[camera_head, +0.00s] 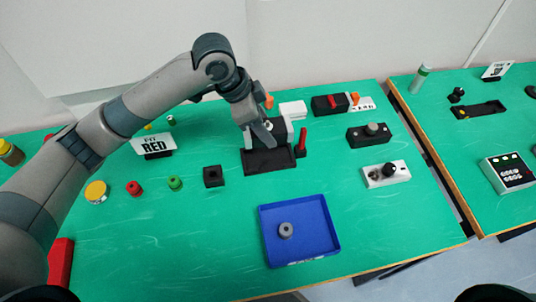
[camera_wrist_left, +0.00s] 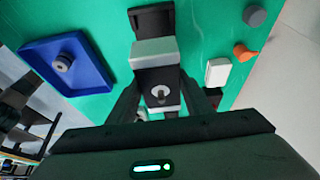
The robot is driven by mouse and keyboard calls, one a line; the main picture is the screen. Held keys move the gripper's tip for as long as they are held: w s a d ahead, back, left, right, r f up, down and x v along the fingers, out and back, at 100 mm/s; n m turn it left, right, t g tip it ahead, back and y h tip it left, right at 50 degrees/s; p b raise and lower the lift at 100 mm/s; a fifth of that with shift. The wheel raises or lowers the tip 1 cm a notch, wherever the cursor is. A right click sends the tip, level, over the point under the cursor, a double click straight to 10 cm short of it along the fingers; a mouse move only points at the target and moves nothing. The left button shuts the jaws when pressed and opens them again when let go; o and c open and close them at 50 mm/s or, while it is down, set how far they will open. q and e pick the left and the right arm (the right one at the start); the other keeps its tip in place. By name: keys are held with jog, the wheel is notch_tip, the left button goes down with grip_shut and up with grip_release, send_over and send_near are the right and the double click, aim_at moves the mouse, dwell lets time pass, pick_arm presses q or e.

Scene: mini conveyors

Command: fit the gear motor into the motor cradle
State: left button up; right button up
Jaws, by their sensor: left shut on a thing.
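My left gripper (camera_head: 267,138) is shut on the gear motor, a block with a pale grey part (camera_wrist_left: 154,48) and a dark face with a silver ring and a shaft (camera_wrist_left: 161,94). In the left wrist view its fingers (camera_wrist_left: 163,108) lie on both sides of the block. The black cradle (camera_head: 270,161) stands on the green table right under the gripper, and a black part of it shows beyond the block in the left wrist view (camera_wrist_left: 151,20). I cannot tell whether the motor is seated in it or just above it.
A blue tray (camera_head: 327,236) holding a grey ring (camera_head: 286,230) lies in front. A red lever (camera_head: 301,140) stands just right of the cradle. A black block (camera_head: 213,176) lies to the left, and switch boxes (camera_head: 368,136) to the right.

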pick_arm(q)
notch_tip(320, 180, down, 5)
jog(key=shift+f+p, duration=0.15)
jog(key=shift+p, duration=0.55)
jog(key=shift+f, duration=0.3)
pick_arm(e)
jog(key=shift+d+r, duration=0.65)
jog(key=shift+r, duration=0.15)
pick_arm(q)
jog(key=shift+f+p, duration=0.55)
jog(key=shift+f, duration=1.35)
pick_arm(e)
jog(key=shift+a+r, duration=0.3)
jog(key=shift+r, duration=0.2)
pick_arm(q)
jog(key=o, duration=1.4)
jog(key=shift+f, duration=0.15)
pick_arm(e)
jog(key=shift+d, duration=0.2)
